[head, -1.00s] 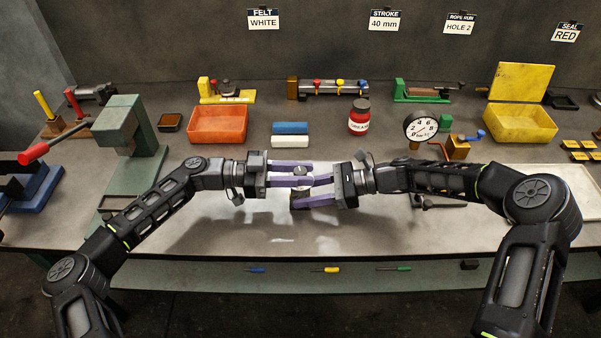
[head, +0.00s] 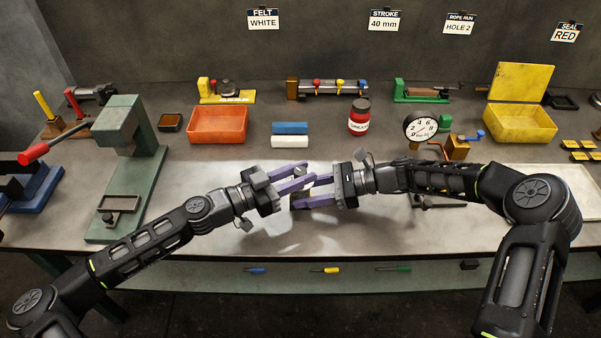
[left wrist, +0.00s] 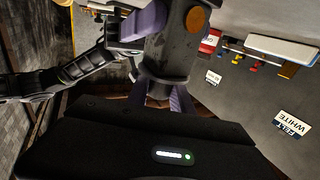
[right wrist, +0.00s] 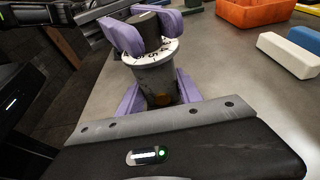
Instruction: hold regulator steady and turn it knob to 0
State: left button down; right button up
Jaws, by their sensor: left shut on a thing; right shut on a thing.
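The regulator is a grey cylinder with a numbered white dial ring and a dark knob; its body (right wrist: 153,78) shows in the right wrist view. My left gripper (head: 301,176) is shut on the knob (right wrist: 150,30) at the top. My right gripper (head: 310,191) is shut on the body below the dial ring (right wrist: 152,53). In the left wrist view the body (left wrist: 168,55) has an orange disc (left wrist: 197,18). I cannot tell which number the knob points to.
A pressure gauge (head: 420,126) stands behind my right arm. A red grease jar (head: 359,117), blue block (head: 290,128), white block (head: 289,142) and orange bin (head: 218,124) stand behind the regulator. A green press (head: 128,165) is at left.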

aim_at(300, 170)
pick_arm(q)
jog(key=n+t+y, duration=0.1)
jog(key=t, duration=0.1)
jog(key=n+t+y, duration=0.2)
jog(key=shift+s+d+n+y, duration=0.15)
jog(key=shift+d+n+y, duration=0.05)
jog(key=shift+n+y, duration=0.1)
jog(key=n+t+y, duration=0.1)
jog(key=y, duration=0.1)
jog(key=n+t+y, duration=0.1)
jog(key=n+t, duration=0.1)
jog(key=shift+d+f+y, duration=0.15)
jog(key=shift+f+y, duration=0.05)
jog(key=shift+y, duration=0.2)
jog(key=shift+a+r+n+t+y, duration=0.15)
jog(key=shift+n+t+y, duration=0.25)
jog(key=shift+n+y, duration=0.4)
jog(key=shift+a+f+n+t+y, duration=0.15)
jog(key=shift+n+t+y, duration=0.3)
jog(key=shift+y, duration=0.65)
jog(key=shift+w+a+r, duration=0.1)
jog(key=shift+w+a, duration=0.05)
jog(key=shift+w, duration=0.05)
jog(key=c, duration=1.1)
grip_release()
jog(key=shift+r, duration=0.1)
jog(key=shift+r, duration=0.1)
notch_tip(300, 170, up, 10)
jog(key=shift+f, duration=0.1)
